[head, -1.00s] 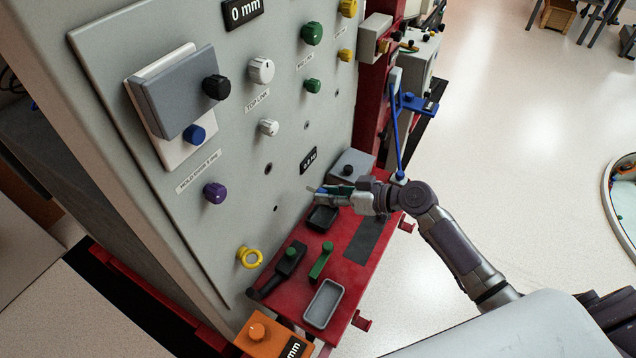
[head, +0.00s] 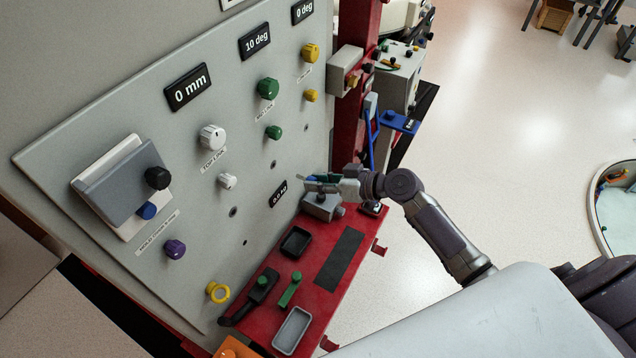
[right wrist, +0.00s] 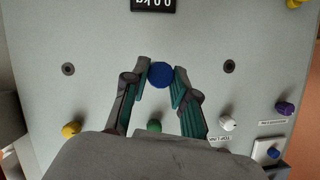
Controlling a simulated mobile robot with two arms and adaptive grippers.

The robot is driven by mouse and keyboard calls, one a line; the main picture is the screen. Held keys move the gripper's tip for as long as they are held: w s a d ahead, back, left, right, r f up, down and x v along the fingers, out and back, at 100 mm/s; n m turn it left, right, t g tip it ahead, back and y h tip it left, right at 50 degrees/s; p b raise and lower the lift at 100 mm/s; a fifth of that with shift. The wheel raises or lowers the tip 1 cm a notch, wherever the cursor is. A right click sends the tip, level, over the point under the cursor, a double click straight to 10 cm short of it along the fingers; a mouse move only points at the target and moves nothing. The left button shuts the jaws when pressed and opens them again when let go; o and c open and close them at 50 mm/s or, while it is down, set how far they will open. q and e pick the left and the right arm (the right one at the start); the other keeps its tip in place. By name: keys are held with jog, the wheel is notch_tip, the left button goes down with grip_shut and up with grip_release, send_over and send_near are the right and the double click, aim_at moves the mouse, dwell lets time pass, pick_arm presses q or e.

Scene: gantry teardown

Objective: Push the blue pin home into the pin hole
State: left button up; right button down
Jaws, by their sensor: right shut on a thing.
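My right gripper (head: 307,181) is at the panel's lower right side, in front of its face. It is shut on the blue pin. In the right wrist view the pin's round blue head (right wrist: 161,75) sits between the fingertips (right wrist: 160,82), facing the camera. The pin's shaft is hidden, so I cannot tell how deep it sits or whether it is in a hole. In that view a dark hole (right wrist: 68,68) lies left of the pin and another hole (right wrist: 228,66) right. Holes also show in the head view, one of them (head: 233,211) below the white knobs. My left gripper is not in view.
The grey panel (head: 110,140) carries white knobs (head: 212,137), green knobs (head: 268,89), yellow knobs (head: 310,53) and a purple knob (head: 174,249). A red shelf (head: 318,262) below holds a black tray (head: 296,241), a grey tray (head: 292,331) and green-topped tools. Open floor lies right.

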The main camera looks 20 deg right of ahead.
aim_at(312, 177)
jog(key=w+a, duration=0.2)
jog(key=shift+w+b, duration=0.35)
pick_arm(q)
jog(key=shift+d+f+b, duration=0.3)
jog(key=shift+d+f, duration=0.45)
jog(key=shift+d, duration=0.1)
pick_arm(e)
jog(key=shift+w+a, duration=0.7)
jog(key=shift+w, duration=0.2)
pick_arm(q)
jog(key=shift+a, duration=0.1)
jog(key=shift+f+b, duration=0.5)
pick_arm(e)
jog(key=shift+w+a, duration=0.6)
jog(key=shift+w, duration=0.15)
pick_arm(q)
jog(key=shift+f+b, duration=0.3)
pick_arm(e)
jog(key=shift+w+a, duration=0.45)
jog(key=shift+w, duration=0.15)
